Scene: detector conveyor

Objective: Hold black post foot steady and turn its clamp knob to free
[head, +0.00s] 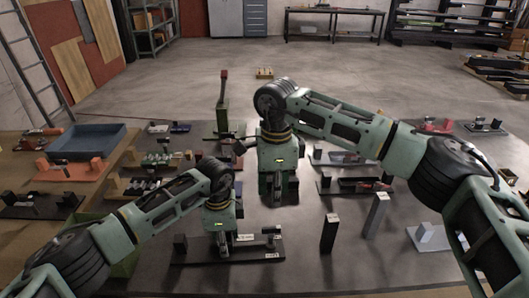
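A long black base (200,256) with small white labels lies on the dark table in the front middle. It carries a short black block (180,245) at its left end and another block (270,240) at its right end. My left gripper (222,243) points down over the middle of this base and hides part of it; whether it touches cannot be told. My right gripper (277,197) points down at the table behind and to the right of the base. Its fingers look slightly apart, but what lies between them is unclear. I cannot make out a clamp knob.
A black upright post (329,234) and a grey one (376,215) stand right of the base. A green press with a red handle (223,95) stands behind the grippers. A blue tray (88,141) is at the left.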

